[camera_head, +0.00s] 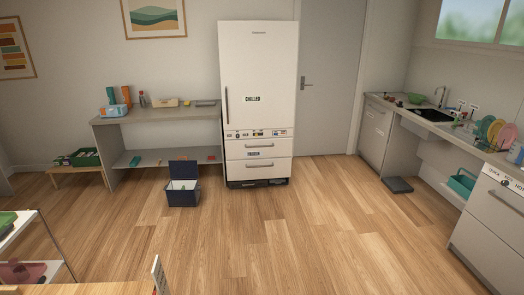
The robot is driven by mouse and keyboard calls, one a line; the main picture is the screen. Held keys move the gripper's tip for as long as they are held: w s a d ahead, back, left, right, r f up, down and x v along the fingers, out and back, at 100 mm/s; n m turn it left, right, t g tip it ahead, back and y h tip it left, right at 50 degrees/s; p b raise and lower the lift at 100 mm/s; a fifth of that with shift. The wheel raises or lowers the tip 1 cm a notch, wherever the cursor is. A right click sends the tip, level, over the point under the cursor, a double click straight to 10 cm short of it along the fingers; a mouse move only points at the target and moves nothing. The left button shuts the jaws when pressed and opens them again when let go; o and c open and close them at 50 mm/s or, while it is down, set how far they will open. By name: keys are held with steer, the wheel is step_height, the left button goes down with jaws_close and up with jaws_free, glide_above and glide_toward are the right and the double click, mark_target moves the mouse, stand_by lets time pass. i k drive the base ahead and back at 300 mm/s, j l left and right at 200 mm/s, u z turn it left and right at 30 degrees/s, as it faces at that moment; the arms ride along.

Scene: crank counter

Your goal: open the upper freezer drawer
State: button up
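A tall white fridge-freezer (284,80) stands against the back wall. Its large upper door is labelled CHILLED and has a long vertical handle on the left side. Below a strip of small labels or magnets is the upper freezer drawer (233,149), with a horizontal handle (260,145) and a FROZEN label. The lower freezer drawer (238,174) is right under it. Both drawers and the door look shut. My gripper is not in view.
A blue open box (183,193) stands on the floor left of the fridge, beside a grey shelf table (160,115). A dark flat object (398,185) lies on the floor near the right counter (375,132). The wood floor (255,225) before the fridge is clear.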

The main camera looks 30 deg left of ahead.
mark_target(257, 140)
steer(key=i+j+u, duration=0.6)
steer(key=i, duration=0.15)
steer(key=i+j+u, duration=0.15)
steer(key=i+u, duration=0.45)
steer(key=i, duration=0.25)
steer(key=i+j, duration=0.1)
steer(key=i, duration=0.95)
steer(key=i+j, duration=0.1)
steer(key=i, duration=0.9)
steer(key=i+j+z, duration=0.15)
steer(key=i+z, duration=0.3)
steer(key=i+j+z, duration=1.25)
steer(key=i+j, duration=0.05)
steer(key=j, duration=0.05)
